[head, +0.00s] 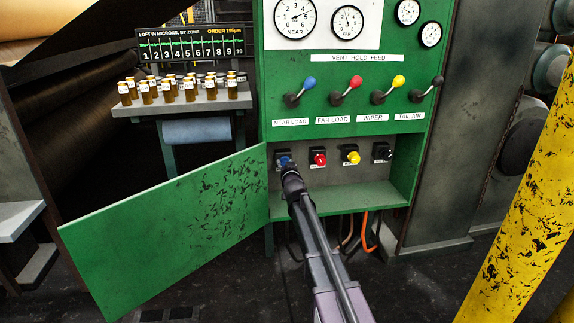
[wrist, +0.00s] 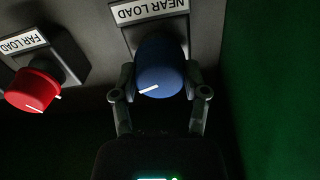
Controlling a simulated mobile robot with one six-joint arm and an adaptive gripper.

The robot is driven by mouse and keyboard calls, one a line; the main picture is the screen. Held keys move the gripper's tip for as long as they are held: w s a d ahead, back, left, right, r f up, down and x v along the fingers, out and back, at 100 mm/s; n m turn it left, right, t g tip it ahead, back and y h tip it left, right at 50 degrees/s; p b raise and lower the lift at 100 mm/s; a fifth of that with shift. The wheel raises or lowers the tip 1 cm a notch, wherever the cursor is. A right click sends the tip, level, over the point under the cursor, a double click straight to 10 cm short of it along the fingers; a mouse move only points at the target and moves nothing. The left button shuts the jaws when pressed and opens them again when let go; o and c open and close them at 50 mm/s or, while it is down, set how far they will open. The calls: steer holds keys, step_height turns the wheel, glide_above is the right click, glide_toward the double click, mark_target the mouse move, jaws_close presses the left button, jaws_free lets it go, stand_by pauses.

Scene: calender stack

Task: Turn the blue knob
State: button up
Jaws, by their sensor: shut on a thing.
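The blue knob (wrist: 160,66) sits under a NEAR LOAD label (wrist: 150,10) in the wrist view, with a white pointer line toward its lower left. My gripper (wrist: 160,85) is shut on the blue knob, one finger on each side of it. In the head view the blue knob (head: 284,161) is at the left end of a row in the green cabinet's open recess. My gripper (head: 291,178) reaches it from below and in front, and covers part of it.
A red knob (head: 319,159), a yellow knob (head: 351,157) and a black knob (head: 382,152) are to the right. The green door (head: 170,235) hangs open at left. Coloured levers (head: 345,88) are above. A yellow post (head: 525,190) stands at far right.

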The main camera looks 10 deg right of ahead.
steer(key=shift+n, duration=0.3)
steer(key=o, duration=1.1)
steer(key=shift+o, duration=0.2)
steer(key=s, duration=1.2)
steer(key=shift+d, duration=0.1)
